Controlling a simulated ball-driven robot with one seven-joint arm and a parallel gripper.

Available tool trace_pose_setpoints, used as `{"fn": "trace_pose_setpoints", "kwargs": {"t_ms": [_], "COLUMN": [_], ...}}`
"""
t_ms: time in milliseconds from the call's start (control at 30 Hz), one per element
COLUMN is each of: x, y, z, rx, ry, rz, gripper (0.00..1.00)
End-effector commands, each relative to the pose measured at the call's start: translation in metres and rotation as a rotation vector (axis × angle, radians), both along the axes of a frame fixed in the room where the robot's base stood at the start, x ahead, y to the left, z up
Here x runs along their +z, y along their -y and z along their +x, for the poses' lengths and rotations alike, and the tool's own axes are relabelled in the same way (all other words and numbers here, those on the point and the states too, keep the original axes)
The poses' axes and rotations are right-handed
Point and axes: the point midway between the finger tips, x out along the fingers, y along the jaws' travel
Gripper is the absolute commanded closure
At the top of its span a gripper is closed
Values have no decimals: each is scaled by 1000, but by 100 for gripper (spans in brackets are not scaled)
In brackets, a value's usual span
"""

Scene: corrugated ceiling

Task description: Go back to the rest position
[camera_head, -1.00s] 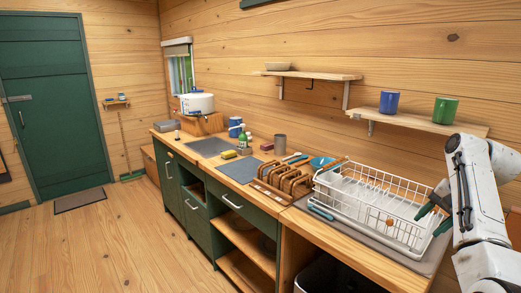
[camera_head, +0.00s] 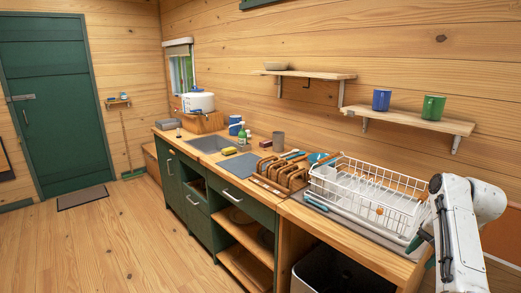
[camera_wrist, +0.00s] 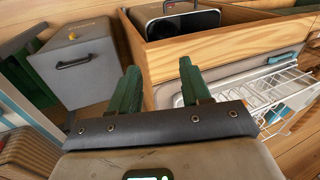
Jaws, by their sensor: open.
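My gripper (camera_wrist: 160,82) is open and empty in the wrist view, its two green fingers spread apart. Nothing lies between the fingertips except the view of the things beyond. In the head view my white arm stands at the right edge, beside the right end of the counter (camera_head: 300,225). Only a bit of a dark green finger shows there, low beside the dish rack (camera_head: 345,190); the rest of the gripper is hidden behind the arm. The rack's white wires also show at the right of the wrist view (camera_wrist: 272,95).
A wooden crate (camera_wrist: 215,45) and a grey box with a black handle (camera_wrist: 75,65) are near the gripper. A blue mug (camera_head: 381,100) and a green mug (camera_head: 432,107) stand on the right wall shelf (camera_head: 410,119).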

Motion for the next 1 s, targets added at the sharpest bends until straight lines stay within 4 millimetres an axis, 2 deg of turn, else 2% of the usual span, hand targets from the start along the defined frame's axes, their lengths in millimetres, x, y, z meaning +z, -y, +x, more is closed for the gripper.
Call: {"fn": "trace_pose_setpoints", "kwargs": {"t_ms": [33, 167, 267, 400, 533, 700, 800, 1000], "x": [-15, -52, -88, -132, -166, -196, -208, -214], "y": [-5, -19, -35, -59, -82, -111, -127, -155], "z": [-7, -28, -54, -99, -145, -212, -254, -338], "rx": [13, 57, 107, 191, 274, 391, 463, 608], "ry": [-8, -23, -38, -58, -73, -91, -101, -113], "rz": [-10, -45, -80, -134, -179, -231, -256, -299], "gripper": [53, 53, 53, 53, 53, 53, 53, 53]}}
